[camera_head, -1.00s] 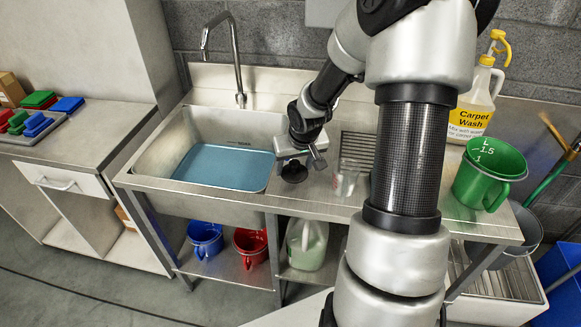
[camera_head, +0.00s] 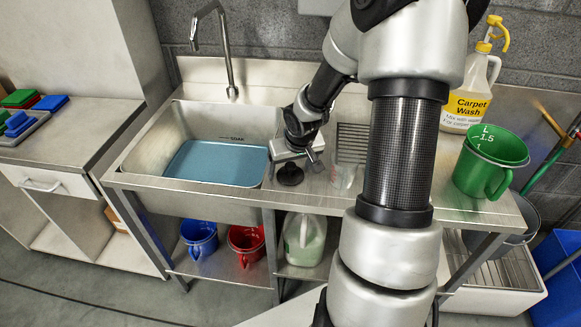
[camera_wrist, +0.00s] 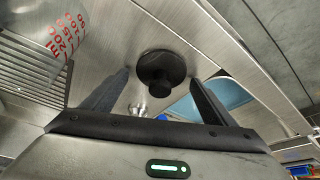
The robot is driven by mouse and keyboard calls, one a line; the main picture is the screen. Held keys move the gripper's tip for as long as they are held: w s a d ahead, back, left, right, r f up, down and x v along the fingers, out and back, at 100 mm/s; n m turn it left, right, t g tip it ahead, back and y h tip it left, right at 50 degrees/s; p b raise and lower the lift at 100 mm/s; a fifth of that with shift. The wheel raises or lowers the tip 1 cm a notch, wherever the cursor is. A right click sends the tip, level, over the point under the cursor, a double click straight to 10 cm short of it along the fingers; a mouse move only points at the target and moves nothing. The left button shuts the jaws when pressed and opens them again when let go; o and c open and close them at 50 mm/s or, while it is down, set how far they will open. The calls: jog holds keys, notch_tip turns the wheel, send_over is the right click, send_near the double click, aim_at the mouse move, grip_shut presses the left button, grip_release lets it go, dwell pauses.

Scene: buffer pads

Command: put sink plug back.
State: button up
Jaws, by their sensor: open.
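The black sink plug (camera_head: 290,176) sits on the steel counter just right of the basin, with its knob up. In the wrist view the plug (camera_wrist: 161,68) lies between and just beyond my two fingertips, with gaps on both sides. My gripper (camera_wrist: 159,76) is open and empty, pointing down at the plug. In the head view my gripper (camera_head: 305,158) is just above and right of the plug, its fingers partly hard to make out. The sink basin (camera_head: 150,150) holds blue water (camera_head: 218,163) that also shows in the wrist view (camera_wrist: 235,92). The drain is not visible.
A clear measuring cup (camera_head: 343,177) stands right of the plug; it also shows in the wrist view (camera_wrist: 50,40). A faucet (camera_head: 229,55) rises behind the basin. A green jug (camera_head: 490,163) and Carpet Wash bottle (camera_head: 468,100) stand farther right.

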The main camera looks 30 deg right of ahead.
jog(key=shift+s+r+p, duration=0.1)
jog(key=shift+r+p, duration=0.25)
jog(key=shift+r, duration=0.25)
jog(key=p+v, duration=0.5)
jog(key=v, duration=0.6)
